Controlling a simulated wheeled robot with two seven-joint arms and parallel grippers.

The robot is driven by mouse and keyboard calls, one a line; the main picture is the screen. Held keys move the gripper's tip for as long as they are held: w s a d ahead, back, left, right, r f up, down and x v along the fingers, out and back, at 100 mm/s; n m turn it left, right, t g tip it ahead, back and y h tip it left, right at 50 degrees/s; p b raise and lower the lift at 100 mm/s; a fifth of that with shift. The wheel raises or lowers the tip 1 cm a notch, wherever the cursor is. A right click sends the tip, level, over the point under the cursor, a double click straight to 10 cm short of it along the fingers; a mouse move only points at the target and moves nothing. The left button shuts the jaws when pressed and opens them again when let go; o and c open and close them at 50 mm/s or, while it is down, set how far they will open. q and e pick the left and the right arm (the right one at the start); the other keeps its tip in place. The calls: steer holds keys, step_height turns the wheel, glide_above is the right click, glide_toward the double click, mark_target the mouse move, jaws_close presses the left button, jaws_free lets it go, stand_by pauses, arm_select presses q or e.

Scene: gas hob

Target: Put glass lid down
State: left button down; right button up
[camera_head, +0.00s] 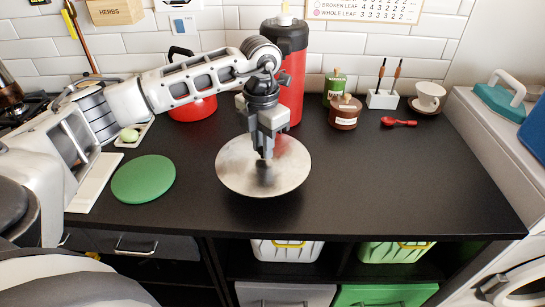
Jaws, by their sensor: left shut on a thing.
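My left gripper (264,152) points straight down in front of the red flask. It is shut on the knob of the glass lid (290,172), a round, greyish, see-through disc. The knob is mostly hidden by the fingers. The lid looks roughly level over the black counter; I cannot tell for sure whether it touches the counter. A round green mat (143,179) lies flat to the left of the lid, apart from it. A red pot (192,108) stands behind my left arm, partly hidden. My right gripper is not in view.
A tall red flask (293,70) with a black top stands just behind the lid. A brown jar (345,112), a green bottle (335,85), a red spoon (398,122) and a white cup (429,95) stand or lie at the back right. The counter's right front is clear.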

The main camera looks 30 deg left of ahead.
mark_target(272, 161)
arm_select(q)
steer(key=shift+w+d+f, duration=0.3)
steer(key=shift+w+f, duration=0.15)
steer(key=shift+f, duration=0.2)
steer(key=shift+w+d+f, duration=0.3)
steer(key=shift+w+f, duration=0.1)
steer(key=shift+f, duration=0.2)
step_height(272, 161, down, 3)
steer(key=shift+w+f+p, duration=0.1)
steer(key=shift+p, duration=0.3)
steer(key=shift+f, duration=0.2)
steer(key=c, duration=1.3)
jaws_free()
